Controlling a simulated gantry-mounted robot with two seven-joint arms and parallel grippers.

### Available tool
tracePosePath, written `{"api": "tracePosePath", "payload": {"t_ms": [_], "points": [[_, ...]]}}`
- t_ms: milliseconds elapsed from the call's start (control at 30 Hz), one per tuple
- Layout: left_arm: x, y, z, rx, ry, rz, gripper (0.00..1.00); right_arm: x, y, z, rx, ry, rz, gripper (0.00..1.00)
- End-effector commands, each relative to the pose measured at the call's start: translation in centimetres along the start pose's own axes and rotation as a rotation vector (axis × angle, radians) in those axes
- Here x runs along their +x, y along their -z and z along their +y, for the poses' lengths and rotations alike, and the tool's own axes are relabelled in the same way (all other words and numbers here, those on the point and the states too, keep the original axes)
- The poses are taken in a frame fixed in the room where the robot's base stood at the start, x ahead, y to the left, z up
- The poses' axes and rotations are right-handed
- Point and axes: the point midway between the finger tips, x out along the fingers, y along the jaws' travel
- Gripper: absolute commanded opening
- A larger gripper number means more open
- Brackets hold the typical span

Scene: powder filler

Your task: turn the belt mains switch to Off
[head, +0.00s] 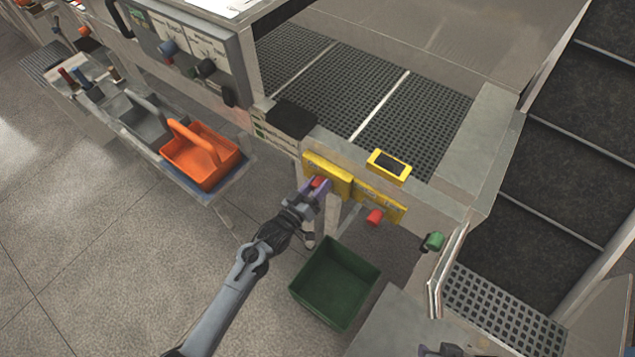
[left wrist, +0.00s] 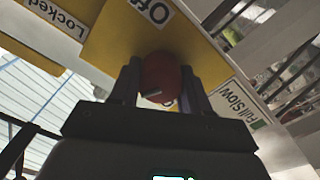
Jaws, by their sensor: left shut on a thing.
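The belt mains switch is a red knob on a yellow plate (head: 335,178) on the front of the machine. In the head view only a bit of the red knob (head: 318,182) shows; my left gripper (head: 312,190) covers the rest. In the left wrist view the red knob (left wrist: 160,75) sits between the two fingers of my left gripper (left wrist: 160,88), which is shut on it. An "Off" label (left wrist: 149,12) is on the yellow plate above the knob. Which way the knob points is hard to tell.
A second yellow plate with a red knob (head: 375,216) is to the right, and a green knob (head: 433,241) farther right. A green bin (head: 335,283) stands below. An orange caddy (head: 200,157) is at left.

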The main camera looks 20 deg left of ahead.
Motion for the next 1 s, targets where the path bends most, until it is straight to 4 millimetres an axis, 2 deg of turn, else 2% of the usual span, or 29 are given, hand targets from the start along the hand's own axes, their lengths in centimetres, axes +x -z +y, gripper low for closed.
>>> {"api": "tracePosePath", "payload": {"t_ms": [100, 1000], "points": [[0.0, 0.3, 0.1, -0.114, 0.001, 0.000, 0.16, -1.1, 0.3, 0.0, 0.000, 0.000, 0.000, 0.43], [0.1, 0.1, -0.1, -0.958, -0.001, 0.001, 0.16, -5.7, 1.9, 0.0, 0.009, 0.007, 0.002, 0.43]]}}
